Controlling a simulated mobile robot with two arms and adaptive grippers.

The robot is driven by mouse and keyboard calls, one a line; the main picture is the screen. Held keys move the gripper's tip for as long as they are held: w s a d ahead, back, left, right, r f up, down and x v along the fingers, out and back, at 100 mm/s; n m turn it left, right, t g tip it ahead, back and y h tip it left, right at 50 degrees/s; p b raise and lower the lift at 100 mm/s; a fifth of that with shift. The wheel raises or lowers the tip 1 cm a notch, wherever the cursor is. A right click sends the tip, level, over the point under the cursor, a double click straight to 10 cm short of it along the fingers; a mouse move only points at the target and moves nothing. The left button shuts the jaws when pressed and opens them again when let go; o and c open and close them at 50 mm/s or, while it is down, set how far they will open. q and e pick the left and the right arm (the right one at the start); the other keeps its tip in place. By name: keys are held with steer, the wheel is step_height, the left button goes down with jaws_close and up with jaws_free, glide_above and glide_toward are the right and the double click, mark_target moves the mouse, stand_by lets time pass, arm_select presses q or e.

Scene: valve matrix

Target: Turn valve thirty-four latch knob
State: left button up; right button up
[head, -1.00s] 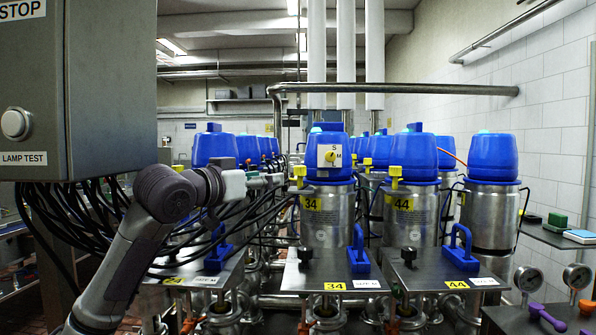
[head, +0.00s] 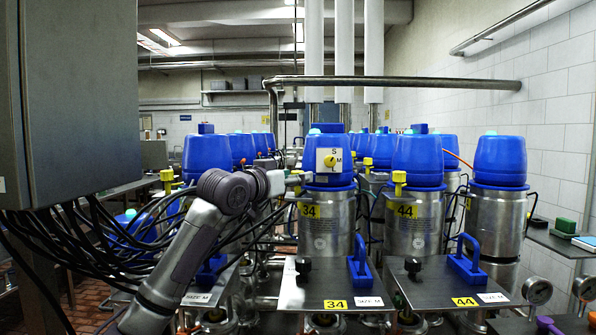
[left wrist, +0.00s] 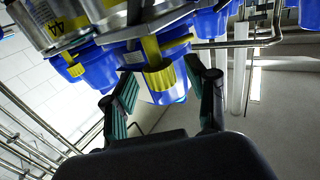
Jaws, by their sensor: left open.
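Valve thirty-four (head: 328,215) is a steel cylinder with a yellow 34 label and a blue cap carrying a yellow size dial (head: 330,160). A black knob (head: 303,265) stands on the plate in front of it. My left gripper (head: 298,180) is at the left side of this valve, just below the cap, and hides part of it. In the left wrist view, the gripper (left wrist: 163,92) is open, with a ribbed yellow knob (left wrist: 159,79) between and beyond its fingers. I cannot tell whether they touch it. My right gripper is not in view.
Valve forty-four (head: 414,220) stands close on the right with its own yellow knob (head: 399,177). Blue handles (head: 359,262) rise from the front plates. A grey cabinet (head: 75,95) hangs at the left above black cables (head: 105,235). Gauges (head: 537,290) stand at the lower right.

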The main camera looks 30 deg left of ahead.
arm_select(q)
steer(key=shift+w, duration=0.95)
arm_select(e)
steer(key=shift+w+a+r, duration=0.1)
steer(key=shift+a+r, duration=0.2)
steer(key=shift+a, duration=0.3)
